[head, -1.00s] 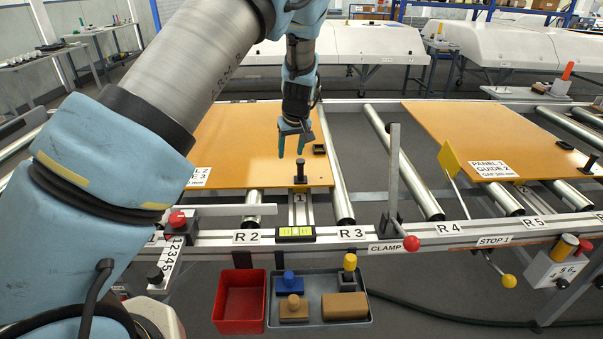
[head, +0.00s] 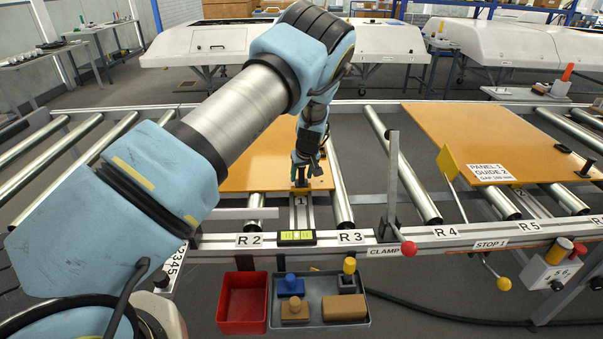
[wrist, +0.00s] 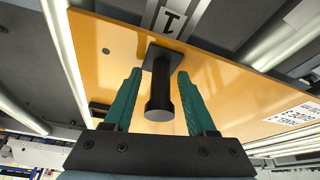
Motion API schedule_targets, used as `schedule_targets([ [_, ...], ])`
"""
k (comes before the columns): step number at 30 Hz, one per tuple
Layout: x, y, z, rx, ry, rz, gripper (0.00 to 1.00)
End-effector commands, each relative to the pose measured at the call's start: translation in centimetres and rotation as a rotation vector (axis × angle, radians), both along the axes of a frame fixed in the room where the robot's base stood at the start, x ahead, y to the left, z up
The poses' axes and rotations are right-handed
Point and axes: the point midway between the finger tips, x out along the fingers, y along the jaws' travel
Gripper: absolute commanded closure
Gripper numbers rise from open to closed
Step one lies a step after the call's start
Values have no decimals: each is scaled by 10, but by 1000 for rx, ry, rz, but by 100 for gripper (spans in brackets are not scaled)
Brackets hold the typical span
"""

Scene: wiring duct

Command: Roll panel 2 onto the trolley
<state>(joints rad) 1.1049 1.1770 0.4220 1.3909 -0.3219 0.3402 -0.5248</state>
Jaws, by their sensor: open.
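Panel 2 (head: 240,168) is an orange-brown board lying on the rollers at the left, partly hidden behind my arm. It also shows in the wrist view (wrist: 225,75). A black upright knob (head: 300,177) on a square base stands at its front right corner. In the wrist view the knob (wrist: 159,90) lies between the two green fingers of my gripper (wrist: 160,92), with a gap on each side. My gripper (head: 306,168) is open around the knob in the head view. No trolley can be made out.
Panel 1 (head: 485,130) lies on the rollers at the right, with a yellow stop flag (head: 448,162) by its left edge. A grey clamp post (head: 392,175) with a red ball handle (head: 409,248) stands between the panels. A red bin (head: 241,300) and a grey tray (head: 322,322) hang in front.

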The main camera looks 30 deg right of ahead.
Motion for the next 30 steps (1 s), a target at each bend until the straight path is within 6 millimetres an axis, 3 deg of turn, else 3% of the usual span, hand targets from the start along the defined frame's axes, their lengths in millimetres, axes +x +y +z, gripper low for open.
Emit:
schedule_targets([
  [9, 1, 0, -2, 0, 0, 0, 43],
  [24, 1, 0, -2, 0, 0, 1, 100],
  [30, 1, 0, -2, 0, 0, 1, 100],
])
